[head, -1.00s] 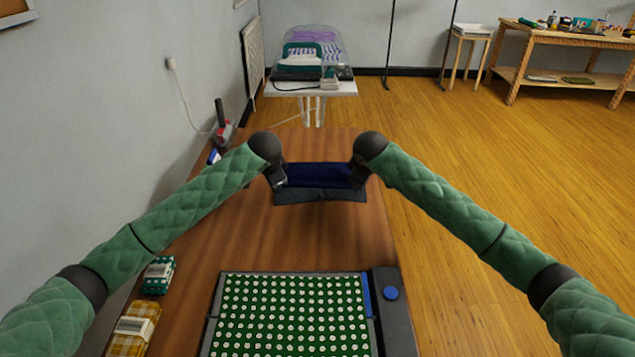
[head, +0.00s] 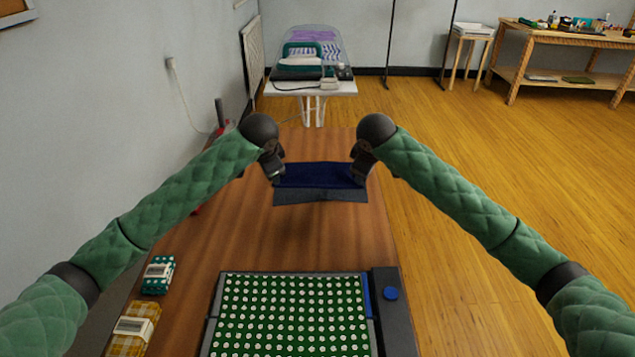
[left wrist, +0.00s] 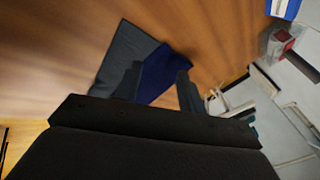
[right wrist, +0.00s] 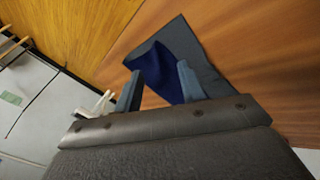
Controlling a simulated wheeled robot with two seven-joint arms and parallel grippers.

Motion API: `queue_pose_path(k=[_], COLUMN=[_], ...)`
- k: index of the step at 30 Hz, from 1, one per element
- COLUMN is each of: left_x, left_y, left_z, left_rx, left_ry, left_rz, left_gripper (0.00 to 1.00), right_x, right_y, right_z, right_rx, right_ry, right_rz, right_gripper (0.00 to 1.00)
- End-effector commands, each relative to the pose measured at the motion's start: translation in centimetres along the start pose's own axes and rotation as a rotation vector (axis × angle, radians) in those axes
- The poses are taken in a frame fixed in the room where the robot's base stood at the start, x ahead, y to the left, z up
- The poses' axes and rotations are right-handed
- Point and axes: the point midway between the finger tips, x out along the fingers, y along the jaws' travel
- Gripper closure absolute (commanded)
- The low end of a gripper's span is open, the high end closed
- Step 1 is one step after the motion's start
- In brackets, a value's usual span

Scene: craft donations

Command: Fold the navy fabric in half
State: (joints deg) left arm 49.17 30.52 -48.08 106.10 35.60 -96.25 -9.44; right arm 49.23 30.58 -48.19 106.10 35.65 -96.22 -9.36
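The navy fabric (head: 320,174) lies on the wooden table, a wide strip across its far half. A grey-blue layer (head: 320,196) shows along its near side; I cannot tell if this is the fabric's other face or a separate piece under it. My left gripper (head: 274,178) is at the fabric's left end and my right gripper (head: 358,178) at its right end. In the left wrist view the fingers (left wrist: 158,76) stand apart with navy fabric beyond them. The right wrist view shows the same, with fingers (right wrist: 160,76) apart. The fabric's far edge is hard to make out.
A green board with white dots (head: 290,315) fills the near table, beside a dark unit with a blue button (head: 390,293). A teal bundle (head: 158,275) and a yellow bundle (head: 133,328) lie at the left. Bare table lies between board and fabric.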

Motion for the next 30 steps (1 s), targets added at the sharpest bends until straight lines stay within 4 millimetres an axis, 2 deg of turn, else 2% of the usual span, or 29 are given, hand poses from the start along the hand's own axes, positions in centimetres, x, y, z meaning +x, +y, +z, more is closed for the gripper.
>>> queue_pose_path(k=[6,14,15,21,30], left_x=[-2.2,-2.5,-2.5,-2.2,0.1], left_y=[0.3,0.3,0.3,0.0,-2.7], left_z=[0.2,0.2,0.2,-0.4,-4.2], left_rx=[-0.001,-0.001,-0.001,0.016,0.135], left_ry=[0.001,0.000,0.000,0.009,0.071], left_rz=[-0.001,0.000,0.000,0.012,0.088], left_gripper=[0.60,0.60,0.62,1.00,1.00], right_x=[-2.2,-2.5,-2.5,-2.2,0.0], right_y=[-0.3,-0.4,-0.4,0.1,3.0], right_z=[0.2,0.2,0.2,-0.3,-3.8], right_rx=[0.001,0.001,0.001,-0.016,-0.134], right_ry=[0.001,0.001,0.001,0.009,0.072], right_rz=[0.000,0.000,0.000,-0.011,-0.089], right_gripper=[0.60,0.60,0.62,1.00,1.00])
